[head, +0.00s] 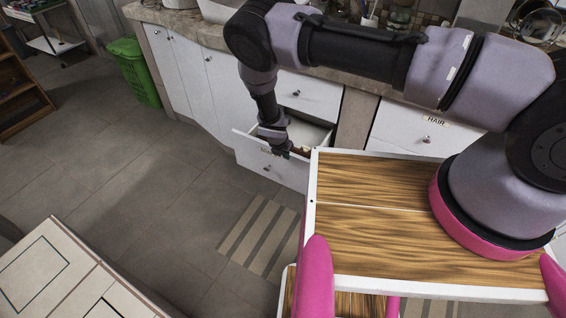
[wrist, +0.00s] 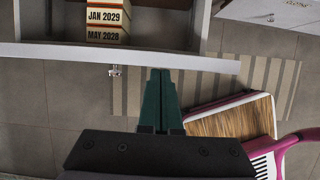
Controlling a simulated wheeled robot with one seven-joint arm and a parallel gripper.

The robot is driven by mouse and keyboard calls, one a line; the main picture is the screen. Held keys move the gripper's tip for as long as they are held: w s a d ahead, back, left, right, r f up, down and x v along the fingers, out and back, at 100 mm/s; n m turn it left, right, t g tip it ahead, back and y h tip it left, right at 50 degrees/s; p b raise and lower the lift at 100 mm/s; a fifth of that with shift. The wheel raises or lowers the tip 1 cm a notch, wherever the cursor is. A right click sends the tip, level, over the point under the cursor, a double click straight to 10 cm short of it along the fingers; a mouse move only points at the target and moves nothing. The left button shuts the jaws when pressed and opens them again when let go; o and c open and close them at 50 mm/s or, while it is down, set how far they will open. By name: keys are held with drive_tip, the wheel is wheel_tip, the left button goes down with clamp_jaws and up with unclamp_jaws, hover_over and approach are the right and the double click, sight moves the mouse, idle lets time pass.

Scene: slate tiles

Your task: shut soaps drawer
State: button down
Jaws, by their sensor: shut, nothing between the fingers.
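A white drawer (head: 243,148) stands pulled open from the counter front in the head view. Its label is mostly covered by my gripper, so I cannot read it in full. In the wrist view the drawer's front edge (wrist: 60,50) runs across the upper part, with a small knob (wrist: 115,70) on its outer face. Inside lie boxes (wrist: 107,27) marked JAN 2029 and MAY 2028. My gripper (head: 284,154) is shut and empty at the outer side of the drawer front. Its fingertips (wrist: 160,72) appear at the front edge in the wrist view; I cannot tell whether they touch it.
A closed drawer (head: 305,97) is above the open one, and a HAIR drawer (head: 420,138) is to the right. A striped mat (head: 262,235) lies on the tiled floor. A green bin (head: 134,72) stands at the left. The floor left of the drawer is clear.

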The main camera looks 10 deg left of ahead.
drive_tip(key=w+d, duration=0.4)
drive_tip(key=w, duration=0.6)
drive_tip(key=w+d, duration=0.4)
drive_tip(key=w, duration=0.6)
drive_tip(key=shift+w+d, duration=0.25)
